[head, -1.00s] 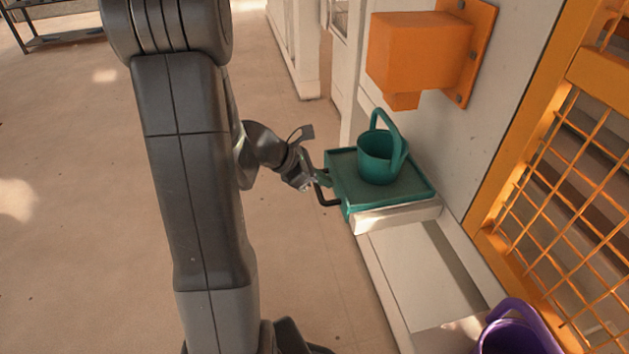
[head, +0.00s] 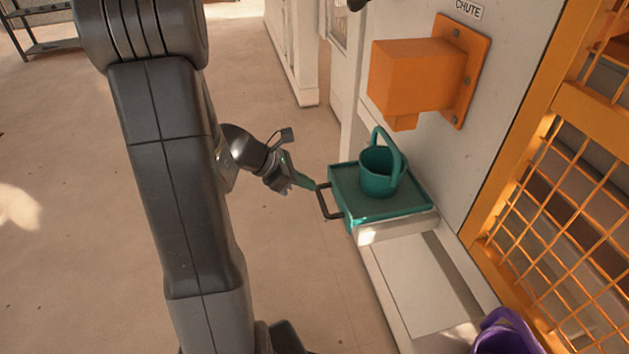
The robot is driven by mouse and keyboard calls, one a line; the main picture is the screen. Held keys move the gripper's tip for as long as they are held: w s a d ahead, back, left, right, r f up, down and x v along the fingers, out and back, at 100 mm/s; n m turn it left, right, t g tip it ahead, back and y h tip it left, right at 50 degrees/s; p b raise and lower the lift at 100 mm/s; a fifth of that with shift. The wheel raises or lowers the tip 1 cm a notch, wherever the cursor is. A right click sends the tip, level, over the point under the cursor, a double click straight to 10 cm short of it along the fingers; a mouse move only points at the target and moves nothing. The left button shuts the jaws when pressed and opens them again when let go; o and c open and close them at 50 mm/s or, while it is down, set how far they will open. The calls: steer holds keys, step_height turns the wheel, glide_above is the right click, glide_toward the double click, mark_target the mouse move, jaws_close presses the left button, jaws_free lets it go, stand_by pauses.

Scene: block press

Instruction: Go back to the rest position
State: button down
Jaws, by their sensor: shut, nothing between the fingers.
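The fingers look shut and hold nothing. They appear just short of the handle; whether they touch it I cannot tell. A teal bucket (head: 378,182) with a raised handle stands upright on the tray. My arm fills the left part of the view.
An orange chute box (head: 415,78) sticks out from the wall above the tray. An orange mesh fence (head: 560,200) is at the right. A purple bucket (head: 508,338) is at the bottom right. A white ledge (head: 425,285) runs below the tray. The floor at left is open.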

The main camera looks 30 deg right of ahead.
steer(key=shift+p+v, duration=0.4)
steer(key=shift+v, duration=0.85)
steer(key=shift+f, duration=0.2)
steer(key=b, duration=0.5)
glide_toward(337, 197)
steer(key=x, duration=0.4)
steer(key=shift+a+f, duration=0.1)
steer(key=shift+s+d+f+b, duration=0.2)
steer(key=shift+d+f+b, duration=0.2)
steer(key=shift+d, duration=0.25)
steer(key=shift+r, duration=0.1)
